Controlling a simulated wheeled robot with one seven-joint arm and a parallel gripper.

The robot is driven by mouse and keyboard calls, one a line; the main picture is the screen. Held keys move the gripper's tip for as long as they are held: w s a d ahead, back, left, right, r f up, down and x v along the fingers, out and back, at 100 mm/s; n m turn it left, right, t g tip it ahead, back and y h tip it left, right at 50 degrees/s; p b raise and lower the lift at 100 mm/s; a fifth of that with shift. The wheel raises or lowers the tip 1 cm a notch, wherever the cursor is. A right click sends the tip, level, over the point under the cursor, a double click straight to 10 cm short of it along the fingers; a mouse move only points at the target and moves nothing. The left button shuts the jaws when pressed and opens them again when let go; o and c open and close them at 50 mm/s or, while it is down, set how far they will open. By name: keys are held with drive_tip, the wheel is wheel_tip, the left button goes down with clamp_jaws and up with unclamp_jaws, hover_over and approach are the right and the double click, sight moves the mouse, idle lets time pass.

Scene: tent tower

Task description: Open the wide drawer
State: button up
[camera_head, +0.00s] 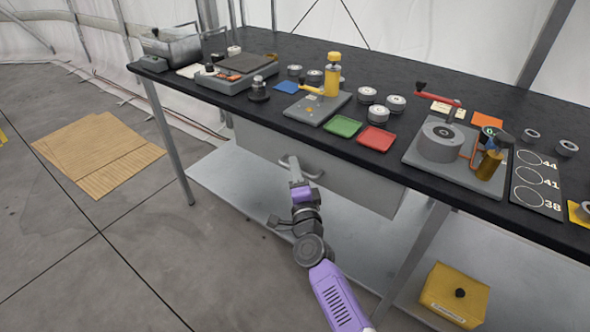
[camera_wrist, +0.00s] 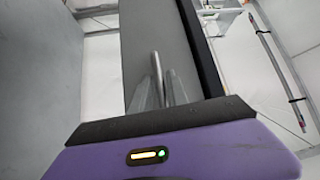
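The wide drawer (camera_head: 345,178) is a grey box with a plain front, hung under the black worktop. It looks flush under the table edge. Its bar handle (camera_head: 303,166) sticks out from the front. My gripper (camera_head: 297,183) is at the handle, reaching up from below in the picture. In the wrist view, the drawer front (camera_wrist: 150,30) runs up the middle. The handle bar (camera_wrist: 157,75) shows between the two grey fingers of my gripper (camera_wrist: 160,92). The bar is close to the fingers, but I cannot tell if they press on it.
The black worktop (camera_head: 390,115) above carries several weights, a green tray (camera_head: 343,126), a red tray (camera_head: 376,138) and devices. A grey lower shelf (camera_head: 240,185) lies beneath, with a yellow box (camera_head: 455,293) at right. Table legs flank the drawer. The floor in front is clear.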

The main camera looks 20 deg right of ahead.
clamp_jaws()
idle(1.3)
